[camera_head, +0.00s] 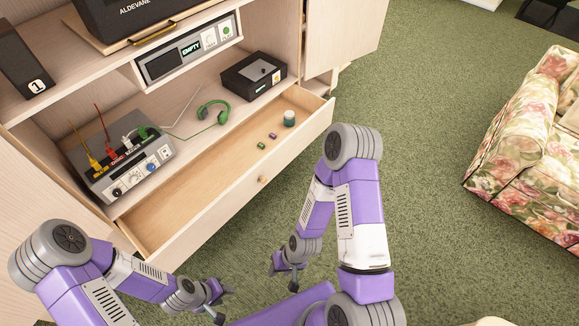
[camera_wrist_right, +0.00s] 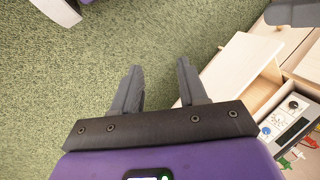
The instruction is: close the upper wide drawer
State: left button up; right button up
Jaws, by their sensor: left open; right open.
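The wide light-wood drawer (camera_head: 206,222) is pulled out from the cabinet below the shelf, with a small round knob (camera_head: 262,180) on its front. A teal-lidded jar (camera_head: 289,118) and two small blocks, one green (camera_head: 261,145) and one purple (camera_head: 272,135), lie inside near its far end. My left gripper (camera_head: 224,304) is open and empty, low in front of the drawer's near end. My right gripper (camera_head: 283,277) is open and empty, in front of the drawer and apart from it. The right wrist view shows its open fingers (camera_wrist_right: 158,68) over carpet, with a drawer corner (camera_wrist_right: 240,65) to the right.
The shelf above holds a grey device with coloured plugs (camera_head: 130,168), green headphones (camera_head: 213,110) and a black box (camera_head: 254,76). A panel reading EMPTY (camera_head: 188,50) sits higher. A floral sofa (camera_head: 530,160) stands at right. Green carpet (camera_head: 420,120) between is clear.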

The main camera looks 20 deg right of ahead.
aim_at(168, 224)
jog(key=z, duration=0.55)
jog(key=i, duration=0.8)
jog(key=z, duration=0.1)
jog(key=k, duration=1.15)
jog(key=z, duration=0.7)
jog(key=i, duration=1.65)
jog(key=u, duration=0.55)
